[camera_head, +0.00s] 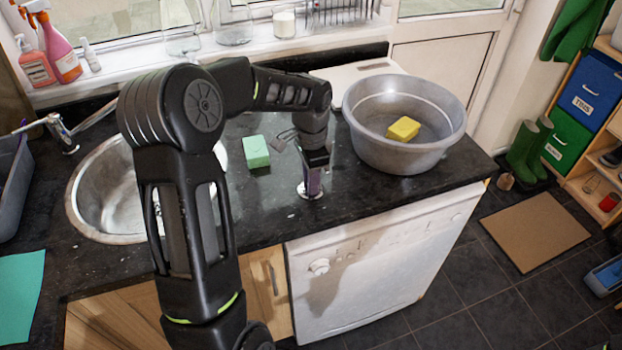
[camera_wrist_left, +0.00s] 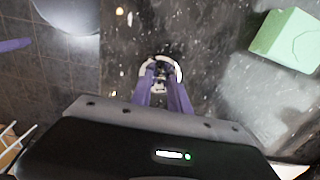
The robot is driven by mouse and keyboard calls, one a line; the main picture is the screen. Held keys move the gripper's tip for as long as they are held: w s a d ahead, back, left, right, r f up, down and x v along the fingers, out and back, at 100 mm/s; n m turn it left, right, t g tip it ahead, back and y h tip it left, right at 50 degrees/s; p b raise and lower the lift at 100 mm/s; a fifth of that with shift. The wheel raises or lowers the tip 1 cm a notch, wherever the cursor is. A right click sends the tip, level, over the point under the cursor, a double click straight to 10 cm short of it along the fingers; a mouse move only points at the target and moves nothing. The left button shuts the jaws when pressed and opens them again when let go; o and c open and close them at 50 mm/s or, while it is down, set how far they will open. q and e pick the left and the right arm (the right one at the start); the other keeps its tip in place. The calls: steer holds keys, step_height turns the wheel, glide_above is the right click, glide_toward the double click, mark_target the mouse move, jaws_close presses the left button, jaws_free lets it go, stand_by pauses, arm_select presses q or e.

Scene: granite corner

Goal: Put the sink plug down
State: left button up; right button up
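The sink plug (camera_head: 308,193) is a small chrome disc at the black counter's front part, above the dishwasher. It is on the counter or barely above it; I cannot tell which. My left gripper (camera_head: 312,186) points straight down over it. In the left wrist view its purple fingers (camera_wrist_left: 162,88) come together on the middle of the plug (camera_wrist_left: 175,70), whose shiny rim shows around the fingertips. A purple piece (camera_wrist_left: 14,45) at the left edge of that view looks like a finger of my right gripper; its opening is not visible.
A green sponge (camera_head: 256,151) lies left of the gripper. A grey basin (camera_head: 385,148) with a yellow sponge (camera_head: 403,128) inside stands to the right. The steel sink (camera_head: 105,190) is at the left, partly behind my arm. The counter's front edge is close to the plug.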

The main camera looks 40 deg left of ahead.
arm_select(q)
steer(key=o, duration=0.4)
steer(key=shift+r, duration=0.15)
step_height(320, 180, up, 12)
steer(key=shift+r+b, duration=0.1)
steer(key=shift+b, duration=0.5)
stand_by(0.3)
